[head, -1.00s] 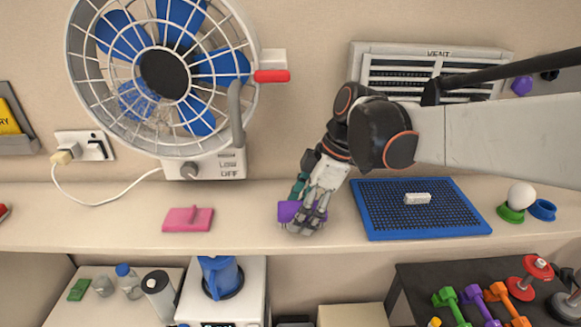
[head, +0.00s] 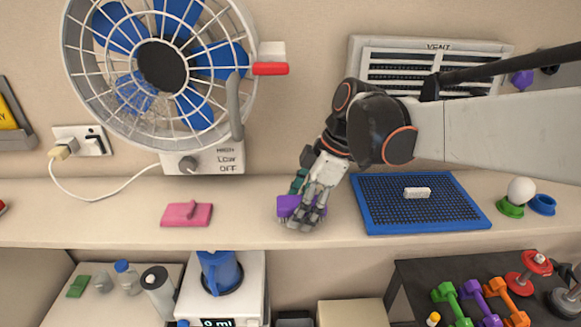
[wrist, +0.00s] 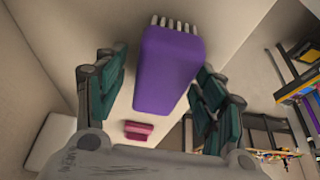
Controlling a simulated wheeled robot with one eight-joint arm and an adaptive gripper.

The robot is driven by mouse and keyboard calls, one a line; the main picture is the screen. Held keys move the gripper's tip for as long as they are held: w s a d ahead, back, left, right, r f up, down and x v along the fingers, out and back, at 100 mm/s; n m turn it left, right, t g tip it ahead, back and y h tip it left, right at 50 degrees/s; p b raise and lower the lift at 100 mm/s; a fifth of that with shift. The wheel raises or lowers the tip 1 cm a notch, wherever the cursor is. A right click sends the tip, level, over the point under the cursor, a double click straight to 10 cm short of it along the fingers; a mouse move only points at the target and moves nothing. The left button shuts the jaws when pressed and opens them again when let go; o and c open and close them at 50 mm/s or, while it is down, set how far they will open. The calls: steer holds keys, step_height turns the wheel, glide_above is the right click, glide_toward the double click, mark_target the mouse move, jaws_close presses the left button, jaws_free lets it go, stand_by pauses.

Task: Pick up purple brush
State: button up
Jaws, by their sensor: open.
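The purple brush (head: 287,203) is on the long beige shelf, left of the blue mat, and my gripper (head: 307,218) is over it and hides part of it in the head view. In the wrist view the purple brush (wrist: 168,70) shows its broad smooth purple body, with pale bristles at its top end. It lies between the teal-padded fingers of my gripper (wrist: 158,75). The fingers are spread apart with visible gaps on both sides, and nothing is clasped.
A pink block-like object (head: 187,214) lies left on the shelf. A blue mat (head: 372,213) with a white piece (head: 417,193) is to the right. A fan (head: 160,70) stands behind. The shelf between the pink object and the brush is clear.

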steer(key=c, duration=1.2)
steer(key=shift+o, duration=0.2)
steer(key=shift+r, duration=0.5)
step_height(320, 180, up, 20)
steer(key=b, duration=0.2)
steer(key=shift+f, duration=0.2)
steer(key=shift+o, duration=1.3)
steer(key=shift+c, duration=0.7)
steer(key=shift+f+b, duration=3.8)
steer(key=shift+f, duration=2.75)
